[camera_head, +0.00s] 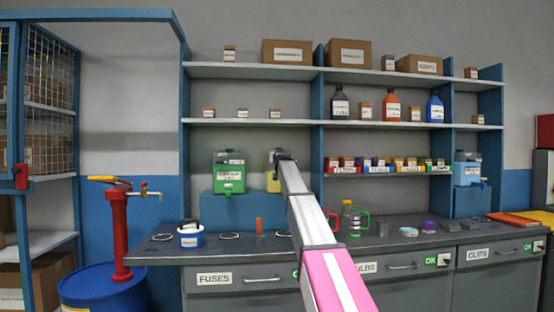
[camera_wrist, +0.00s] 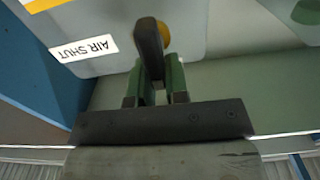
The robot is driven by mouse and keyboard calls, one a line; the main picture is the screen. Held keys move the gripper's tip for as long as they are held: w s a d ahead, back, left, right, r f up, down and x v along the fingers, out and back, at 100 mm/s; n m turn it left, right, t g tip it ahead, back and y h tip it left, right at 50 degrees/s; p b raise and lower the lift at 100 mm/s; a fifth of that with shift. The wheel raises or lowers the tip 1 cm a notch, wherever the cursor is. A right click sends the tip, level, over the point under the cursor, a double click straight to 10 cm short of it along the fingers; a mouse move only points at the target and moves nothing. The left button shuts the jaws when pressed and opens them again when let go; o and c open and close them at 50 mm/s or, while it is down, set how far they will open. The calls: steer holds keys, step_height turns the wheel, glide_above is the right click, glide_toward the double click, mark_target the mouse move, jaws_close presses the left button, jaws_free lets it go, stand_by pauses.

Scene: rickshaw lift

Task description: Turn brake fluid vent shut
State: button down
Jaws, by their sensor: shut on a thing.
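My gripper (camera_head: 284,156) reaches up to a pale container with a yellow lower part (camera_head: 273,184) on the blue riser. My arm hides most of this container in the head view, and its name cannot be read. In the wrist view my gripper (camera_wrist: 160,88) has its green fingers shut on a dark vent lever (camera_wrist: 150,45). A round yellow-orange part (camera_wrist: 165,33) shows behind the lever. A label reading "AIR SHUT" (camera_wrist: 83,48) appears upside down on the container's pale grey face (camera_wrist: 108,17), left of the lever. The lever's exact setting cannot be told.
A green jug (camera_head: 229,173) stands left of my gripper on the blue riser (camera_head: 240,208). A shelf with bottles (camera_head: 391,109) is above right. A red pump on a blue drum (camera_head: 110,285) stands at left. Small items lie along the bench (camera_head: 165,254).

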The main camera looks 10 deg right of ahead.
steer(key=shift+d+m, duration=0.1)
steer(key=shift+m, duration=0.2)
steer(key=f+m, duration=0.1)
steer(key=m, duration=0.4)
steer(key=d+m, duration=0.1)
steer(key=m, duration=0.5)
steer(key=d+f+m, duration=0.1)
steer(key=m, duration=0.5)
steer(key=shift+d+f, duration=0.2)
steer(key=shift+f, duration=0.15)
steer(key=c, duration=1.1)
jaws_free()
steer(key=shift+s, duration=0.2)
